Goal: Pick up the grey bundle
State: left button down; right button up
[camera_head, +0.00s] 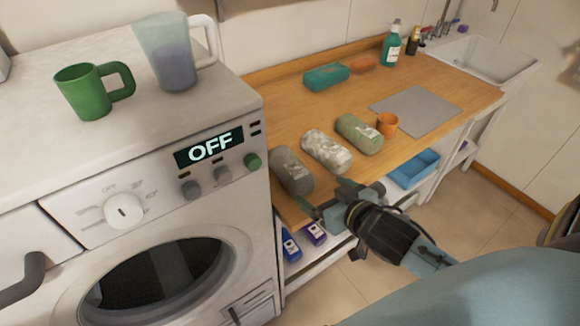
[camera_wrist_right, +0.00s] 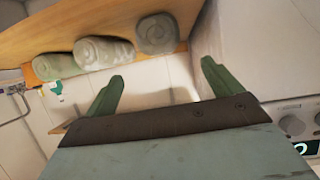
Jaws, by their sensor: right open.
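The grey bundle (camera_head: 291,171) is a rolled cylinder on the wooden counter, beside the washing machine. It is the leftmost of three rolled bundles. In the right wrist view the grey bundle (camera_wrist_right: 157,33) shows end-on, beyond the fingertips. My right gripper (camera_head: 325,201) is open and empty at the counter's front edge, close to the grey bundle and apart from it. Its two green fingers (camera_wrist_right: 161,76) show spread apart in the wrist view. My left gripper is not in view.
The washing machine (camera_head: 150,180) stands close on the left. Blue and purple boxes (camera_head: 315,233) sit on the shelf below. A grey mat (camera_head: 420,108) is bare.

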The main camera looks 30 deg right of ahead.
aim_at(300, 174)
jog(key=x, duration=0.7)
jog(key=shift+w, duration=0.35)
jog(key=shift+x, duration=2.75)
jog(key=shift+w+a+r, duration=0.1)
jog(key=shift+r, duration=0.1)
jog(key=c, duration=1.2)
jog(key=shift+o, duration=0.2)
jog(key=shift+r, duration=0.1)
